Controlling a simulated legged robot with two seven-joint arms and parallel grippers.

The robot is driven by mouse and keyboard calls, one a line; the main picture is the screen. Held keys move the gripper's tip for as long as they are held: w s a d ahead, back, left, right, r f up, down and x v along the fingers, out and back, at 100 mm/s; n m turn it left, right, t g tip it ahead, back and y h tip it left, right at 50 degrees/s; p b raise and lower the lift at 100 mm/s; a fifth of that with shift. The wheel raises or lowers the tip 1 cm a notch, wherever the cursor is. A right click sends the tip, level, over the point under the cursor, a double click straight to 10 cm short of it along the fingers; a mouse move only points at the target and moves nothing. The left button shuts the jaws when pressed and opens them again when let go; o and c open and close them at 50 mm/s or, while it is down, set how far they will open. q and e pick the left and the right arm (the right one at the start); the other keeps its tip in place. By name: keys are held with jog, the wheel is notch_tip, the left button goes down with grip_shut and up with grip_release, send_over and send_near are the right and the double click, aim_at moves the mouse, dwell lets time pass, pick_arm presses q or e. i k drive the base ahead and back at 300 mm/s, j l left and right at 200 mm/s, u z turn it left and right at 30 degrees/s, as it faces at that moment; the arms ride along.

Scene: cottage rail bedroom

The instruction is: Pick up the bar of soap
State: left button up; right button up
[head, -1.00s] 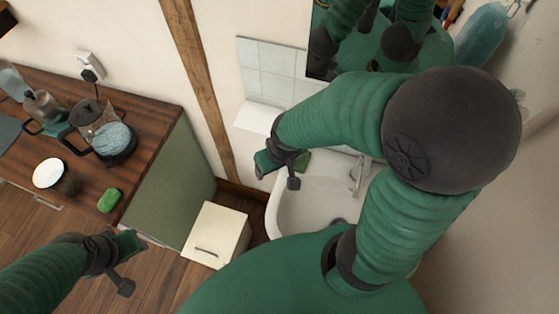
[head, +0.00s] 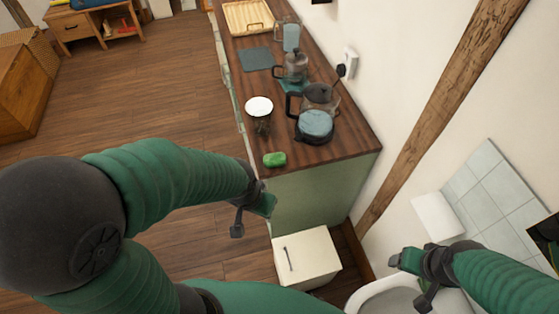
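A small green rounded block (head: 274,159) lies on the near corner of the wooden counter (head: 335,148). It may be the bar of soap or a sponge; I cannot tell which. My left gripper (head: 251,218) is open and empty. It appears just below the green block in the picture, in front of the counter's end, and apart from it. My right gripper (head: 414,279) is open and empty over the white sink (head: 372,297) at lower right. The arm and gripper hide much of the sink.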

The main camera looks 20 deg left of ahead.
aim_at(277, 160)
jog(key=j, duration=0.35)
jog(key=k+j+z, duration=0.1)
jog(key=j, duration=0.25)
jog(key=i+j+z, duration=0.15)
jog(key=j, duration=0.75)
jog(key=i+j+z, duration=0.2)
jog(key=j, duration=0.65)
jog(key=i+j+z, duration=0.15)
jog(key=i+j, duration=0.15)
jog(key=j, duration=0.1)
